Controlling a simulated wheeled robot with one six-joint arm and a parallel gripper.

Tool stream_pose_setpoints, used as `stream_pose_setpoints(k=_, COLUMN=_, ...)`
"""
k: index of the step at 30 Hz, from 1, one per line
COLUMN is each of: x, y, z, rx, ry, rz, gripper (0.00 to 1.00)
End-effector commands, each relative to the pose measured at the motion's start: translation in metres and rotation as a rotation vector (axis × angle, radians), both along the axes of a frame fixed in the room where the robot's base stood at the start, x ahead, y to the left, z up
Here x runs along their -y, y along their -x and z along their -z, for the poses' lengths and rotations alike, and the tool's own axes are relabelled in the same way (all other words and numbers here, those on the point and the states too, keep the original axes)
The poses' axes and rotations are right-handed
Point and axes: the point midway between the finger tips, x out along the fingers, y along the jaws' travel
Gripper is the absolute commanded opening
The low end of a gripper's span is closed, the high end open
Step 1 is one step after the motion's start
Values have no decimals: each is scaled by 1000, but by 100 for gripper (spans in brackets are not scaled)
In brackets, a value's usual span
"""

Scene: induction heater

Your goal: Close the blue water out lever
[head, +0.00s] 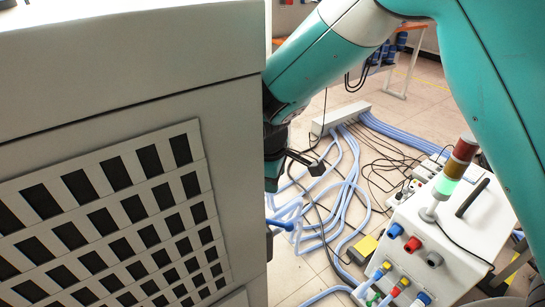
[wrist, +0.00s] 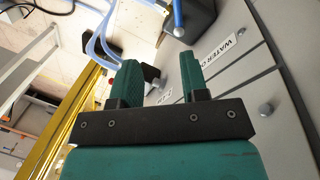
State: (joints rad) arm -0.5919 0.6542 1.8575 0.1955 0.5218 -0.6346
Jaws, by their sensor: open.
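My gripper (head: 297,172) is at the right edge of the large grey cabinet (head: 130,45) in the head view, partly hidden by it. In the wrist view its two green fingers (wrist: 161,80) are spread apart with nothing between them. A blue lever (head: 281,224) sticks out from the cabinet's edge below the gripper in the head view. In the wrist view a blue rod (wrist: 178,18), apparently this lever, is beyond the fingertips, apart from them. A white label (wrist: 222,50) reading "WATER O…" is beside it on the grey panel; its end is cut off.
A white box (head: 445,235) with a lit stack light (head: 455,165) and coloured connectors stands at the right. Pale blue hoses (head: 345,195) and black cables lie on the floor behind.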

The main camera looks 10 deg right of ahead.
Motion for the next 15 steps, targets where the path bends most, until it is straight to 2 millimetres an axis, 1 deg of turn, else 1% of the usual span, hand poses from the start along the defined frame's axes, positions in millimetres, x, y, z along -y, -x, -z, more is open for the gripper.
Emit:
stream_pose_setpoints(k=1, x=-1, y=-1, z=-13, rx=4, ry=-2, rz=-1, gripper=41)
stream_pose_setpoints(k=3, x=0, y=0, z=-25, rx=3, ry=-2, rz=0, gripper=41)
stream_pose_setpoints(k=6, x=0, y=0, z=-38, rx=1, ry=-1, rz=1, gripper=41)
stream_pose_setpoints(k=9, x=0, y=0, z=-45, rx=1, ry=0, rz=1, gripper=41)
stream_pose_setpoints(k=15, x=-1, y=0, z=-48, rx=0, ry=0, rz=0, gripper=41)
